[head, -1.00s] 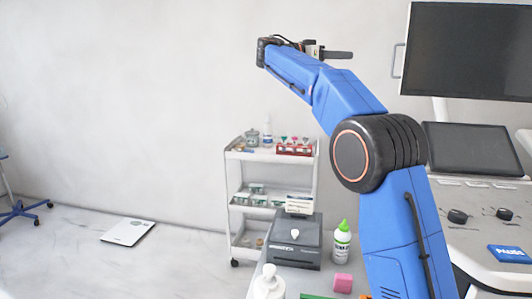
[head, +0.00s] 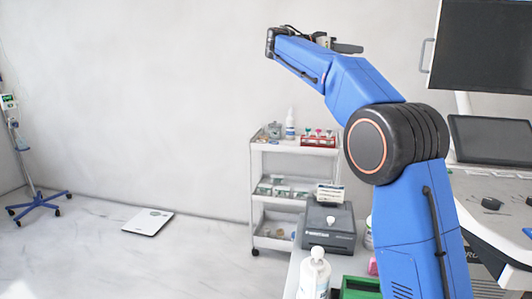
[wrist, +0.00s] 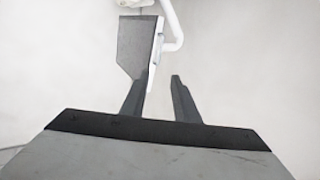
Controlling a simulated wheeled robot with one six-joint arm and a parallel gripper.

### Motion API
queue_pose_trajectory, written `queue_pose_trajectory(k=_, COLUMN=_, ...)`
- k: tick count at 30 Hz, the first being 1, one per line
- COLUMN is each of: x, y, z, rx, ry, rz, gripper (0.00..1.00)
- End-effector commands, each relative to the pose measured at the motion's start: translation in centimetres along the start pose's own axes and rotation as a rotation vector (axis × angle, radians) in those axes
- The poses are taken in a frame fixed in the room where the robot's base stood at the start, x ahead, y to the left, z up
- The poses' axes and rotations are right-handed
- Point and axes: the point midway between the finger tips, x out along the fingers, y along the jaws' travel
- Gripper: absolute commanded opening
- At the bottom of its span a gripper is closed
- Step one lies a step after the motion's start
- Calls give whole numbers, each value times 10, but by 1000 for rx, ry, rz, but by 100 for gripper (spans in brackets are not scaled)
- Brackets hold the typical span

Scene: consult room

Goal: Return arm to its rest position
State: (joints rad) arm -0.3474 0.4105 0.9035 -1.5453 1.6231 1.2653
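My blue arm (head: 365,85) is raised and bent, with its black elbow joint in the right half of the head view. My gripper (head: 348,48) is up in front of the plain wall, above the white trolley in the picture. In the wrist view my gripper (wrist: 160,78) has its two dark fingers apart, with nothing between them. No held object shows in either view.
A white trolley (head: 282,203) with bottles and small jars stands by the wall. A dark boxy device (head: 329,243), a white pump bottle (head: 313,276) and a green tray (head: 360,284) are in front. A monitor (head: 488,48) hangs at right. A scale (head: 148,222) lies on the floor.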

Motion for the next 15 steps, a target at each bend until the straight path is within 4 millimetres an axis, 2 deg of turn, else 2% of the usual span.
queue_pose_trajectory(k=11, x=20, y=32, z=21, rx=-138, ry=-103, rz=-61, gripper=28)
queue_pose_trajectory(k=15, x=29, y=56, z=37, rx=-221, ry=-167, rz=-105, gripper=28)
